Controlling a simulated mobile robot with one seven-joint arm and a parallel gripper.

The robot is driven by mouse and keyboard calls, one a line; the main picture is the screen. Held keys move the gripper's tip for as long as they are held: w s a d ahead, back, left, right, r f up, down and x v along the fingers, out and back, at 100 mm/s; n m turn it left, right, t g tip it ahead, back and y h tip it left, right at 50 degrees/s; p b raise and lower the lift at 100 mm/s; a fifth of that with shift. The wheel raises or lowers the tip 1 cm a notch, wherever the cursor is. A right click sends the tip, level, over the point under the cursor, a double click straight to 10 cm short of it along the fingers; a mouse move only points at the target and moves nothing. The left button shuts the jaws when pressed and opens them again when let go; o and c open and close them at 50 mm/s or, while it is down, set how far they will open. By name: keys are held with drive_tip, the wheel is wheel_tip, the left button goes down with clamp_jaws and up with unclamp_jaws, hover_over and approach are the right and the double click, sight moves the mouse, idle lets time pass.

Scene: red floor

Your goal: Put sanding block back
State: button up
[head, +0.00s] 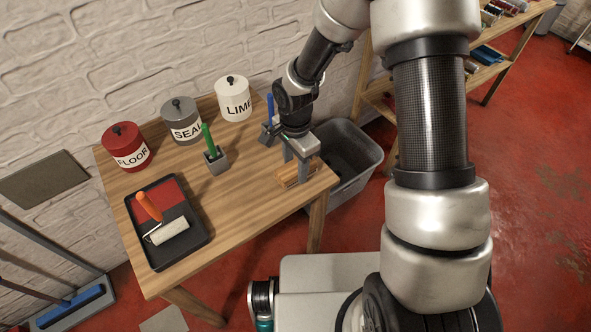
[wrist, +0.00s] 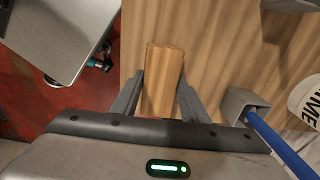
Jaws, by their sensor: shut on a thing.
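The sanding block is a light brown wooden block (head: 288,178) at the right end of the wooden table, low at the tabletop. In the wrist view the block (wrist: 163,75) lies lengthwise between the two fingers. My gripper (head: 296,172) is shut on it, with one finger on each side; it also shows in the wrist view (wrist: 160,88). I cannot tell whether the block rests on the table or is just above it. The near end of the block is hidden by my gripper in the wrist view.
The wooden table (head: 235,215) holds red, grey and white lidded cans, a green-handled tool in a grey holder (head: 216,160), a blue-handled tool in a grey holder (wrist: 240,103), and a black tray (head: 200,238) with a paint roller. A grey bin (head: 362,172) stands beside the table's right end.

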drive_tip(key=shift+f, duration=0.75)
drive_tip(key=shift+f, duration=0.15)
drive_tip(key=o, duration=1)
drive_tip(key=shift+c, duration=0.2)
